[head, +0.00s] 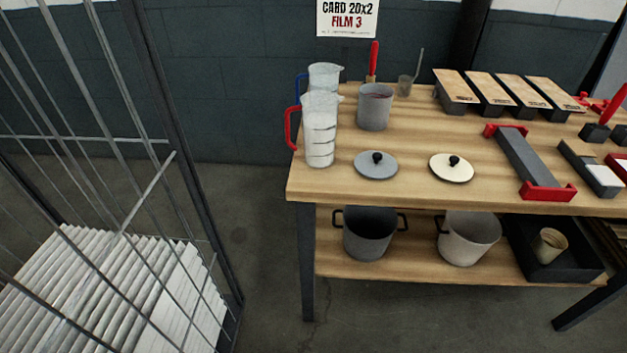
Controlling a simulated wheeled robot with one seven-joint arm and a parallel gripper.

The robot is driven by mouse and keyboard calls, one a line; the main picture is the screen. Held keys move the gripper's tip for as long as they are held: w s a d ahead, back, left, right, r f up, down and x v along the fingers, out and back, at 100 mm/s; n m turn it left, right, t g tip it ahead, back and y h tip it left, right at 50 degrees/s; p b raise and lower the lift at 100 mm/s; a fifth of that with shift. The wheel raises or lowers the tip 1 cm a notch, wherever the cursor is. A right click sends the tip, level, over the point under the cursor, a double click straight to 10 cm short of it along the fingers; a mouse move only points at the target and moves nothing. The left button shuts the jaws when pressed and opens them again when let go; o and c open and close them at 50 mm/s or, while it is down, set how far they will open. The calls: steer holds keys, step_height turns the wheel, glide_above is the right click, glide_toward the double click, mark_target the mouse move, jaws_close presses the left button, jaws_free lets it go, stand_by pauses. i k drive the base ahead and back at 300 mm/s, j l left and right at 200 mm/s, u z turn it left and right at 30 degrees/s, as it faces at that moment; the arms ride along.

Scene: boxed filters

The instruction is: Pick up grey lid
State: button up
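The grey lid (374,168) lies flat on the wooden table (413,181) near its front edge. It is round and has a black knob on top. A similar cream lid (451,172) with a black knob lies to its right, apart from it. My gripper does not show in the head view.
Measuring jugs with red (320,130) and blue (324,76) handles and a grey canister (374,107) stand behind the lid. A red-ended bar (527,160) lies to the right. A dark pot (367,237) and a pale pot (467,240) stand below. A metal cage (168,100) is at left.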

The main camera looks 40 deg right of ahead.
mark_target(375, 165)
steer(key=l+u, duration=0.45)
steer(key=i+l+u, duration=0.1)
steer(key=l+u, duration=0.15)
steer(key=u, duration=0.2)
steer(key=l+u, duration=0.4)
steer(key=k+l, duration=0.1)
steer(key=l, duration=0.3)
steer(key=k+l+u, duration=0.15)
steer(key=l, duration=0.25)
steer(key=k+l, duration=0.1)
steer(key=l, duration=0.3)
steer(key=u, duration=0.05)
